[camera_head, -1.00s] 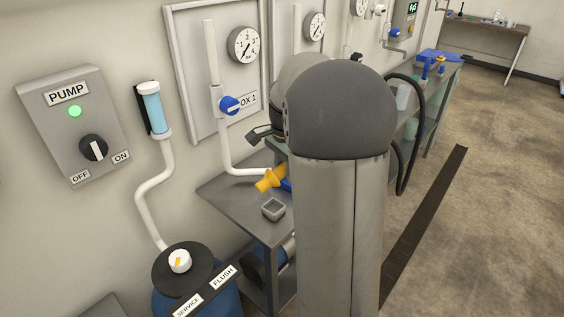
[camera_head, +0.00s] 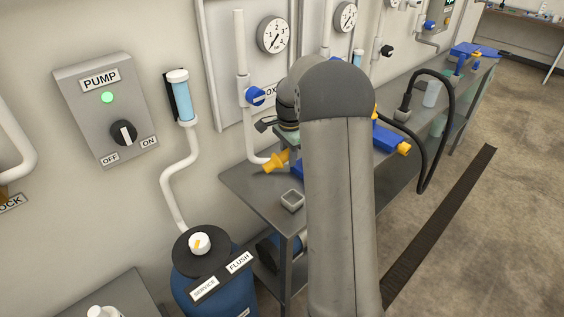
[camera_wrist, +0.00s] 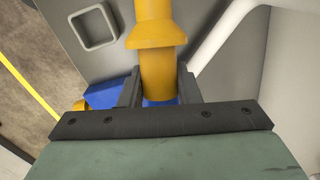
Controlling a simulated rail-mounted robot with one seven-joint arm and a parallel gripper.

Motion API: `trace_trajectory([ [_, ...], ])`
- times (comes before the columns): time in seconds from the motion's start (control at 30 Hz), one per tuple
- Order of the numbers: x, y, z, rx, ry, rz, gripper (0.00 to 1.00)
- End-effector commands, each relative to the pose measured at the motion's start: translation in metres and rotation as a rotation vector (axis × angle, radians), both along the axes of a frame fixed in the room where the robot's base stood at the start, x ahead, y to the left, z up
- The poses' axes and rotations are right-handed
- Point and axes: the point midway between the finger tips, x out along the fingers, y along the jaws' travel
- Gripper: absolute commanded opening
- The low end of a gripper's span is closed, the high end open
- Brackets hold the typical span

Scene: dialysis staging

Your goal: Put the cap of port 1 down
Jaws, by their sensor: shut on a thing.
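My gripper (camera_wrist: 158,88) is shut on a yellow flanged piece (camera_wrist: 155,32), apparently the cap, with one dark finger on each side. The piece also shows in the head view (camera_head: 276,162), over the left part of the grey bench (camera_head: 250,182). Something blue shows just below it between the fingers; I cannot tell whether they are joined. An open square grey dish (camera_head: 291,200) sits on the bench's near end; it also shows at upper left in the wrist view (camera_wrist: 94,27). My arm hides part of the bench, and no port 1 label is readable.
A blue body with a yellow end (camera_head: 389,139) lies on the bench right of my arm. A white pipe (camera_head: 246,130) with a blue valve runs down the wall close to the held piece. A black hose (camera_head: 428,150) loops beyond. A blue tank (camera_head: 205,275) stands in front.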

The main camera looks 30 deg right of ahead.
Motion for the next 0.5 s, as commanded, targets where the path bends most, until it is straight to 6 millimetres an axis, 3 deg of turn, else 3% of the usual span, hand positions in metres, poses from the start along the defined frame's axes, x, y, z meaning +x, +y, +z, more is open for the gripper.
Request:
trace_trajectory([
  [0.13, 0.019, 0.002, -0.024, 0.002, 0.004, 0.001, 0.04],
  [0.5, 0.04, 0.003, -0.052, 0.002, 0.003, 0.001, 0.04],
])
